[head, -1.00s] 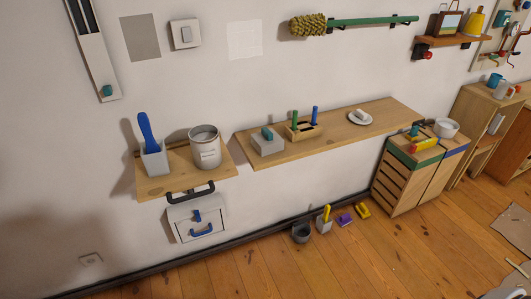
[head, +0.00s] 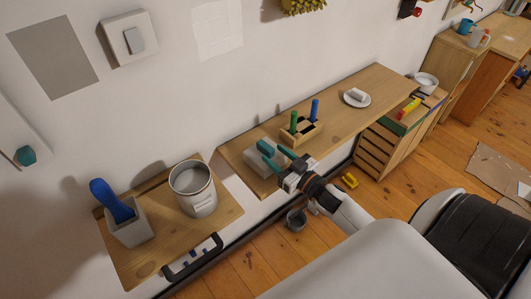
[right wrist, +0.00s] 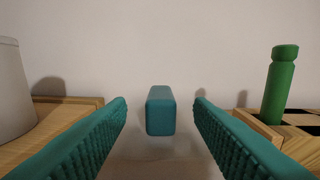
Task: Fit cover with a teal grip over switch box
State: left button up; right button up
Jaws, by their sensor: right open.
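The cover is a light grey block (head: 259,165) on the long wooden shelf. Its upright teal grip (right wrist: 160,110) stands centred between my right fingers in the right wrist view. My right gripper (head: 279,153) is open over the cover, with one teal finger on each side of the grip and a gap to both. In the head view the gripper hides part of the cover. The switch box (head: 128,39) is a white square box with a grey rocker on the wall at the upper left; nothing covers it. My left gripper is not in view.
A wooden holder (head: 300,135) with green and blue upright handles stands just right of the cover. Left, a metal can (head: 193,188) and a grey pot with a blue brush (head: 126,222) stand on a smaller shelf. A plate (head: 357,98) lies farther along.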

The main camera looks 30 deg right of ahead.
aim_at(261, 142)
jog(key=shift+w+a, duration=0.1)
jog(key=shift+w, duration=0.8)
jog(key=w, duration=0.1)
jog(key=w+p, duration=0.1)
jog(key=w, duration=0.1)
jog(key=w+r, duration=0.1)
jog(key=shift+w+a, duration=0.15)
jog(key=shift+a, duration=0.25)
jog(key=shift+w+f, duration=0.2)
jog(key=shift+w, duration=0.15)
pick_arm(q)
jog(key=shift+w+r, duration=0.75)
pick_arm(e)
jog(key=shift+c, duration=0.4)
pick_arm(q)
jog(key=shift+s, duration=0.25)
pick_arm(e)
grip_shut()
jog(key=shift+r, duration=0.1)
